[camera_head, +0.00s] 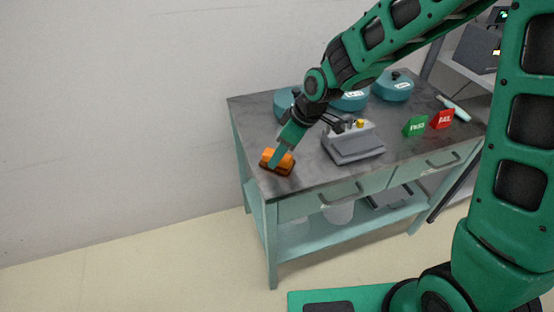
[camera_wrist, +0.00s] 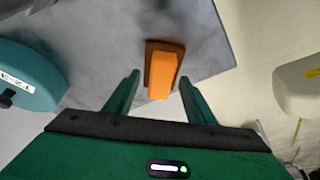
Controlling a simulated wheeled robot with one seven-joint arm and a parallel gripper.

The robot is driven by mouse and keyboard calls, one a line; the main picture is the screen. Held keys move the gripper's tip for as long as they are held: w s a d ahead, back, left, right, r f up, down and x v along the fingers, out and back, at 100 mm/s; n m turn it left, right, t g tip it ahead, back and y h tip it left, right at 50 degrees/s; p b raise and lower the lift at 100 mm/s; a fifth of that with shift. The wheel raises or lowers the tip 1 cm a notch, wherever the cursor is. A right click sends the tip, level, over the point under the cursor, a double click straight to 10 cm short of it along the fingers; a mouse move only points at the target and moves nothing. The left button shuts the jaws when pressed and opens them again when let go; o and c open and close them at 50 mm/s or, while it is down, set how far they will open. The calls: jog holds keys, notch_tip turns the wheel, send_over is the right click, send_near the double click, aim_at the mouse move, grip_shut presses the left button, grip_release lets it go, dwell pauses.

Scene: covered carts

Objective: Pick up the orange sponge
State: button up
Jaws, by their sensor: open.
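The orange sponge (camera_head: 284,162) lies near the front left corner of the grey cart top (camera_head: 310,180). It has a darker brown-orange side or layer. In the wrist view the sponge (camera_wrist: 163,72) is ahead of my gripper (camera_wrist: 160,92), in line with the gap between the two green fingers. My gripper (camera_head: 275,157) is open and comes down over the sponge from the upper right in the head view. A finger hides part of the sponge there. No finger is seen closed on it, and I cannot tell whether either finger touches it.
A grey scale-like device (camera_head: 355,146) stands right of the sponge. Several teal round containers (camera_head: 392,86) line the back. Green (camera_head: 415,126) and red (camera_head: 442,119) signs stand at the right. In the wrist view a teal container (camera_wrist: 28,75) is left of my gripper.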

aim_at(270, 154)
jog(key=shift+a+f, duration=0.2)
jog(key=shift+f, duration=0.2)
jog(key=c, duration=1.2)
jog(key=shift+r, duration=0.1)
jog(key=shift+w+r, duration=0.1)
jog(key=shift+r, duration=0.3)
jog(key=r, duration=0.4)
jog(key=shift+s+a, duration=0.3)
jog(key=shift+s, duration=0.05)
jog(key=s+a+r, duration=0.4)
jog(key=s+a, duration=0.1)
jog(key=s+a+r, duration=0.2)
jog(key=s, duration=0.1)
jog(key=shift+a, duration=0.15)
